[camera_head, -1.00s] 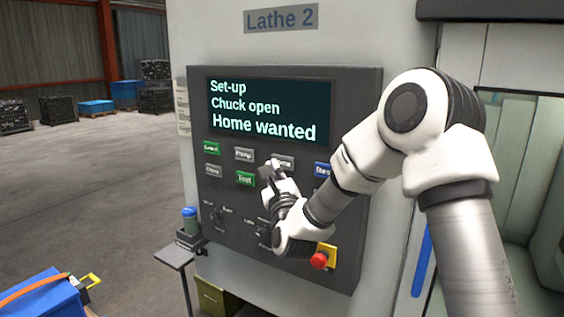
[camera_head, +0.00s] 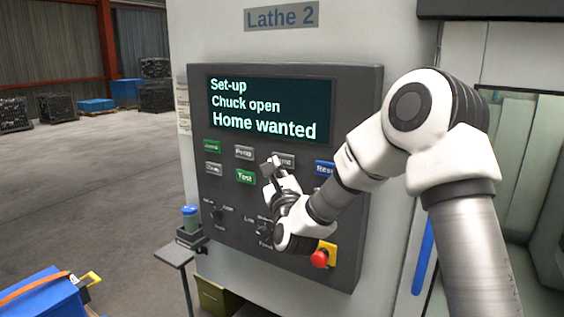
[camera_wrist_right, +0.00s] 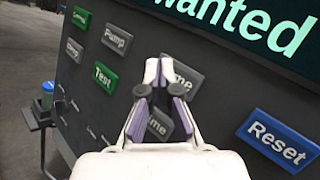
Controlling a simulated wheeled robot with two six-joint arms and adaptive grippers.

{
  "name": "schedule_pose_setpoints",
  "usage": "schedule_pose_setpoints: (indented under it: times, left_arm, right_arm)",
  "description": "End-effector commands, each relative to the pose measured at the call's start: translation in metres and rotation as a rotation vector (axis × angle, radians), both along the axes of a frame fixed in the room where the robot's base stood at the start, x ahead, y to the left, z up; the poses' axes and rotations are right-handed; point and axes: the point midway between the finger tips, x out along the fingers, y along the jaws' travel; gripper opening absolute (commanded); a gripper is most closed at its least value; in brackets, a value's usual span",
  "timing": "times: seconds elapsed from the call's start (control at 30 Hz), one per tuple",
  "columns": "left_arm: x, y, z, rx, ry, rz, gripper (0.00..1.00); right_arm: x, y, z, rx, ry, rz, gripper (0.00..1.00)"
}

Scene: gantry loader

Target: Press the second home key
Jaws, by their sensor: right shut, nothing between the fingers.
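The dark control panel (camera_head: 345,105) of Lathe 2 carries a screen (camera_head: 265,108) reading "Set-up", "Chuck open", "Home wanted". A grey key (camera_head: 284,160) ending in "me" is partly covered by my right gripper (camera_head: 270,163). In the right wrist view, one grey key (camera_wrist_right: 186,76) lies behind the fingertips, its label mostly covered. Another grey key (camera_wrist_right: 160,124) ending in "me" shows between the fingers, lower down. My right gripper (camera_wrist_right: 158,72) is shut and empty in front of these keys. I cannot tell whether it touches one. My left gripper is not in view.
Around them are the grey Pump key (camera_head: 244,153), green Test key (camera_head: 245,177) and blue Reset key (camera_head: 325,168). Rotary switches and a red stop button (camera_head: 319,258) on yellow sit below. A small shelf (camera_head: 175,255) with a bottle (camera_head: 190,217) stands left of the panel.

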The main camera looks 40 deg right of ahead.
Motion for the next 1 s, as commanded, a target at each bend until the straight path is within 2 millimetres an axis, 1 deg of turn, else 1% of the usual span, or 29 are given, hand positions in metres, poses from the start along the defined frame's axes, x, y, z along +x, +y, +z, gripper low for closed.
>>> schedule_pose_setpoints:
  times: [0.43, 0.7, 1.0]
  left_arm:
    - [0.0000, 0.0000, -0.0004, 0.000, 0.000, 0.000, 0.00]
    - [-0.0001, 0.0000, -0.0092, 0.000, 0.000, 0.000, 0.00]
    - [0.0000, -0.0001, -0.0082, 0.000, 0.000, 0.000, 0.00]
  right_arm:
    - [0.0001, -0.0001, -0.0001, 0.000, 0.000, 0.000, 0.00]
    - [0.0028, -0.0076, -0.0005, 0.000, -0.001, 0.000, 0.00]
    - [0.0030, -0.0079, 0.0004, 0.000, 0.000, 0.000, 0.00]
